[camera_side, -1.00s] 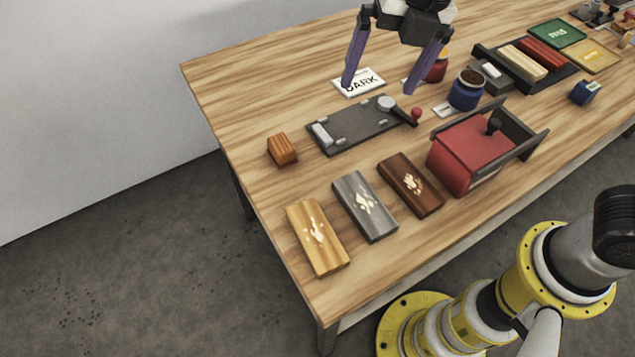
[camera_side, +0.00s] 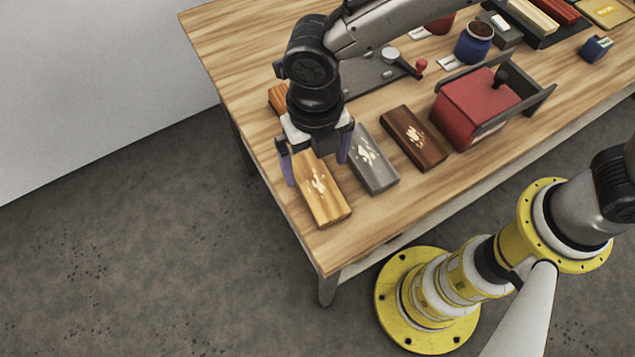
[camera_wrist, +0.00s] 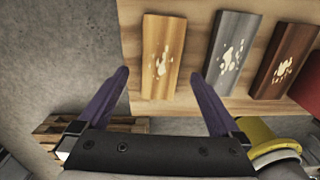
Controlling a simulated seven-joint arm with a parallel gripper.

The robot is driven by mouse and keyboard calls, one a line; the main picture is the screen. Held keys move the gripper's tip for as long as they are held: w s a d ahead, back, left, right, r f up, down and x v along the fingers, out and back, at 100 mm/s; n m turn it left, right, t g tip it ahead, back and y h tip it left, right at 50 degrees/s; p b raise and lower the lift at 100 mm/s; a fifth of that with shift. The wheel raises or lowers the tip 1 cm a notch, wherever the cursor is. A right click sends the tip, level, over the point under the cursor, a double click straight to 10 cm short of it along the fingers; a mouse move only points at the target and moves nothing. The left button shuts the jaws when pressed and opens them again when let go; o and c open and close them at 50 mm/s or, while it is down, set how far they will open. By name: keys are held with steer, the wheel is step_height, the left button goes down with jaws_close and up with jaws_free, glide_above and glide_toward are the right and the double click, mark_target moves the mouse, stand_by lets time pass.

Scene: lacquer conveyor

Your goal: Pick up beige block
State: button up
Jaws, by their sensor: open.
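The beige block (camera_side: 322,194), a light wood slab with a pale inlaid pattern, lies flat near the table's front left corner. It also shows in the wrist view (camera_wrist: 163,58), upper middle, ahead of the fingertips and between their lines. My gripper (camera_side: 315,168) is open and empty, with purple fingers, over the far end of the block in the side view. In the wrist view its fingers (camera_wrist: 160,84) are spread wider than the block. I cannot tell the exact height above it. The gripper hides part of the block's far end in the side view.
A grey block (camera_side: 372,160) lies close to the right, then a dark brown block (camera_side: 414,138). A red box-like holder (camera_side: 477,108) stands further right. A small orange wooden block (camera_side: 278,98) is partly behind my wrist. The table edge is close on the left.

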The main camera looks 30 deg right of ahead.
mark_target(317, 185)
steer(key=shift+s+d+f, duration=0.1)
steer(key=shift+s+f, duration=0.05)
steer(key=shift+f, duration=1.25)
steer(key=shift+s+f, duration=0.1)
steer(key=shift+f, duration=1.3)
steer(key=c, duration=1.4)
steer(key=shift+r, duration=0.15)
